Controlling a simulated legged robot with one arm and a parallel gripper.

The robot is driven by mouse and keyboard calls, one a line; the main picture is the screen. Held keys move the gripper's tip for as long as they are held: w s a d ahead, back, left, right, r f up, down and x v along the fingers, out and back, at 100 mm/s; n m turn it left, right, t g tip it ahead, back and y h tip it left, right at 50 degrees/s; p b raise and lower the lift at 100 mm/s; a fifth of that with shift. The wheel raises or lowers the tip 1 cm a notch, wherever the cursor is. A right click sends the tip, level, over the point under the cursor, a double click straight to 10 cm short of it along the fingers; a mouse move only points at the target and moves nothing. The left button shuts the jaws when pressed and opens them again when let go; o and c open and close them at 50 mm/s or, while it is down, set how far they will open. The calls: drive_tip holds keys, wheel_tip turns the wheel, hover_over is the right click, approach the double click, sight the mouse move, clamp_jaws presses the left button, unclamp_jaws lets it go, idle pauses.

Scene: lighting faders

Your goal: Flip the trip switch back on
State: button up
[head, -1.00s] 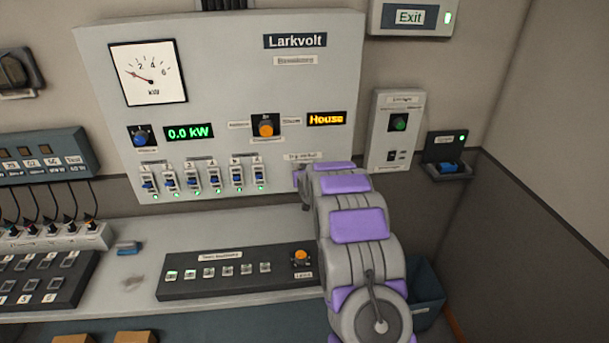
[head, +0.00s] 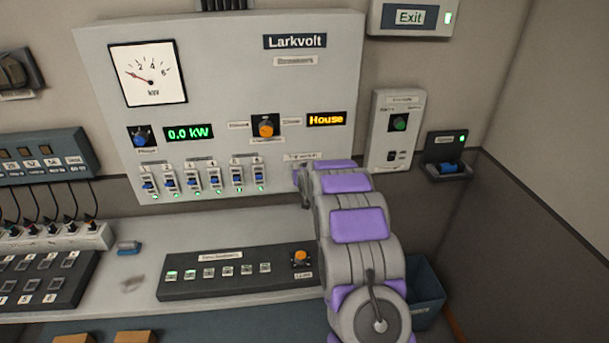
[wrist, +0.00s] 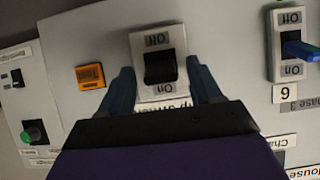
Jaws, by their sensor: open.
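The trip switch (wrist: 160,68) shows in the wrist view as a black lever on a pale plate. "Off" is marked at the plate's top and "On" at its bottom in this view. I cannot tell for sure which way the lever is set. My gripper (wrist: 159,76) is open, with one dark blue finger on each side of the plate and the lever between them. Contact with the lever cannot be made out. In the head view my arm hides the switch and my gripper; only part of the label above it (head: 302,157) shows.
An orange test button (wrist: 90,77) sits close to the left finger in the wrist view. Breaker 6 (wrist: 298,48), with a blue lever, is to the right. The Larkvolt panel (head: 225,80) reads 0.0 kW and House. A desk (head: 130,265) with a button box (head: 235,272) lies below.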

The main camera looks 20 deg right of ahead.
drive_tip(key=v, duration=1.7)
drive_tip(key=shift+r, duration=0.15)
drive_tip(key=shift+s, duration=0.15)
drive_tip(key=s+a+f+n+g+y+b, duration=0.1)
drive_tip(key=s+a+g, duration=0.2)
drive_tip(key=s+a, duration=0.6)
drive_tip(key=s+a+f+n+g+y+b, duration=0.15)
drive_tip(key=s+a+g, duration=0.25)
drive_tip(key=s, duration=0.9)
drive_tip(key=s+a+g+b, duration=0.1)
drive_tip(key=s+a+g, duration=0.2)
drive_tip(key=s, duration=1)
drive_tip(key=s+a+f+g+b, duration=0.1)
drive_tip(key=s+a+g, duration=0.2)
drive_tip(key=s, duration=1)
drive_tip(key=shift+s+f+n+y+b, duration=0.25)
drive_tip(key=shift+s+n+y+b, duration=0.1)
drive_tip(key=shift+y, duration=0.1)
